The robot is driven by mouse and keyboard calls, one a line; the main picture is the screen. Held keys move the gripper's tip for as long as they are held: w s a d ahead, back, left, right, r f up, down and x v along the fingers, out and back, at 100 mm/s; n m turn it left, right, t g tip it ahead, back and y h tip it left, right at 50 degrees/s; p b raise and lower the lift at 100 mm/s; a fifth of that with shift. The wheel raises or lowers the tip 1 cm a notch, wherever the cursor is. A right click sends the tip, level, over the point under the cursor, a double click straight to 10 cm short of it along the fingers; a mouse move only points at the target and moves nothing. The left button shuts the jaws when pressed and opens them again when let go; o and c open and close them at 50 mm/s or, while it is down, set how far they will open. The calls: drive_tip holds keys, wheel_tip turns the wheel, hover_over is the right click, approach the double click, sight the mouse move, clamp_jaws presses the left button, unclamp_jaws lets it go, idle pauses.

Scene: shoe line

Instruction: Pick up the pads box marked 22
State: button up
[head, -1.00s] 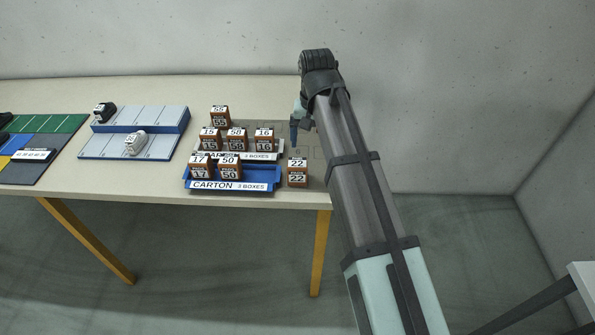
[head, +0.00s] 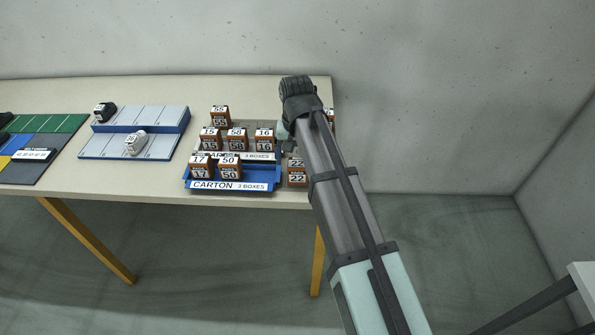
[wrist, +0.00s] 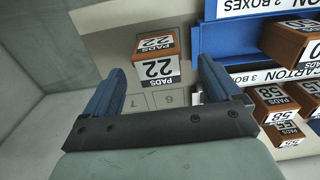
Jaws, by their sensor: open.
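The pads box marked 22 (head: 297,177) is a brown box with white labels, standing at the table's front right, beside the blue carton tray.
The blue carton tray (head: 232,186) holds boxes 17 and 50 close to the left of box 22. A second carton behind it holds several more boxes. Box 55 (head: 220,115) stands farther back. A shoe rack (head: 160,150) is left. The table's front edge is close to box 22.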

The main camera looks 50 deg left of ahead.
sight(297, 162)
drive_tip(key=shift+w+a+f, duration=0.1)
drive_tip(key=shift+w+f, duration=0.05)
drive_tip(key=shift+f, duration=1.15)
drive_tip(key=shift+w+f, duration=0.1)
drive_tip(key=shift+f, duration=1.2)
drive_tip(key=c, duration=1.1)
